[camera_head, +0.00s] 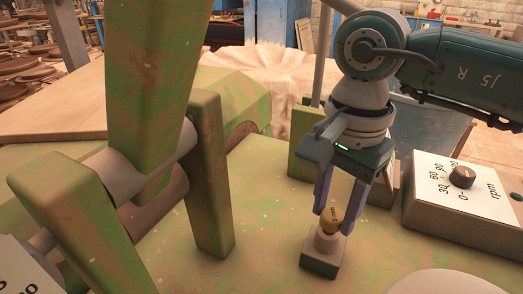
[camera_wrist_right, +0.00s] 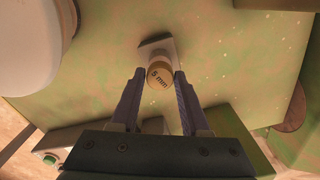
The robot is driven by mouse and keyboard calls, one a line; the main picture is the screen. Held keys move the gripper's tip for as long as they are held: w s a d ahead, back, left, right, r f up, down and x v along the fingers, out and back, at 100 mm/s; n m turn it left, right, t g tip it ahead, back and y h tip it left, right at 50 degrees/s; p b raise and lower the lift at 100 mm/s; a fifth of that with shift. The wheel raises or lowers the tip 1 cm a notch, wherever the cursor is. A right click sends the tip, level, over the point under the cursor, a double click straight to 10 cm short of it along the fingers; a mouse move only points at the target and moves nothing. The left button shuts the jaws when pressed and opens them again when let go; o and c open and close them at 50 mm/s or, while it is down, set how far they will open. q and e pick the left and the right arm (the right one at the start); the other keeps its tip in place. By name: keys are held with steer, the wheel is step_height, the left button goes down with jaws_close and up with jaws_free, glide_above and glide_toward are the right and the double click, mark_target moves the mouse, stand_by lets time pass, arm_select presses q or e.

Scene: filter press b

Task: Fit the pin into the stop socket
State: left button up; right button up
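The pin (camera_head: 331,217) has a round yellow head marked "5 mm". Its head also shows in the right wrist view (camera_wrist_right: 159,75), between the two fingertips. My right gripper (camera_head: 334,214) points down and its purple fingers close on both sides of the head. The stop socket (camera_head: 321,258) is a small block with a pale round collar on the green surface. The pin's head is right above the collar. The shank is hidden, so I cannot tell how deep it sits. In the wrist view part of the block (camera_wrist_right: 158,47) shows behind the head. My left gripper is not in view.
A dial box (camera_head: 462,205) marked rpm stands at the right. Green press frame parts (camera_head: 210,170) rise at the left. A pale round thing (camera_head: 445,283) is at the front right. The green surface (camera_head: 265,215) between the frame and socket is clear.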

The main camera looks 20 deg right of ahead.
mark_target(333, 214)
steer(key=o, duration=0.3)
steer(key=shift+o, duration=0.2)
step_height(333, 214, up, 12)
steer(key=shift+r+p, duration=0.2)
steer(key=shift+p, duration=0.2)
stand_by(0.3)
